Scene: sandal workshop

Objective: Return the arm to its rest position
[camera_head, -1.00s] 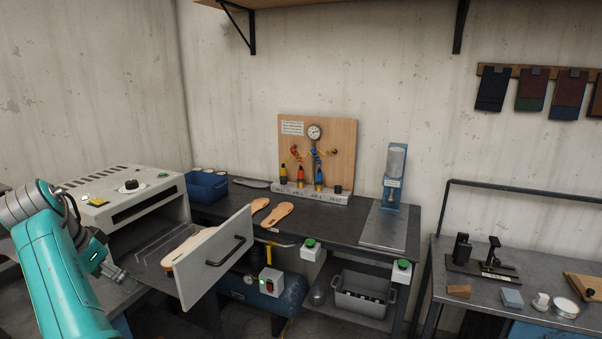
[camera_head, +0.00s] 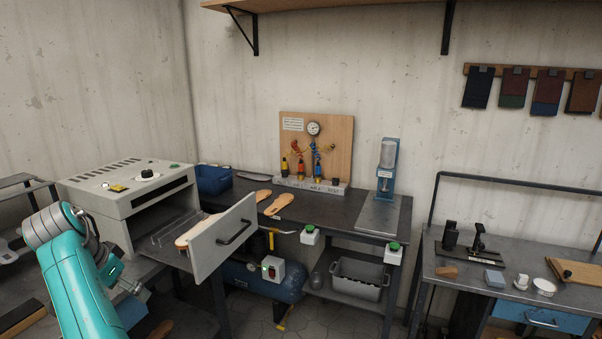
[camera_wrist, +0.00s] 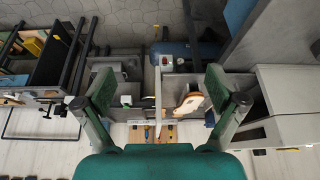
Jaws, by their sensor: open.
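My teal arm is at the lower left in the head view, folded beside the white oven-like box (camera_head: 125,200). My gripper (camera_wrist: 168,95) shows in the wrist view with its two dark fingers spread wide apart and nothing between them. In the head view the gripper end is mostly hidden behind the arm. The box's drawer (camera_head: 225,240) is pulled out, with a tan sandal sole (camera_head: 195,230) lying in it. The gripper is apart from the drawer and the sole.
Two tan soles (camera_head: 278,203) lie on the dark bench (camera_head: 345,213). A blue bin (camera_head: 214,180) and a pegboard with a gauge (camera_head: 330,140) stand behind. A blue tank (camera_head: 262,284) sits below. A second table (camera_head: 455,290) is at the right.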

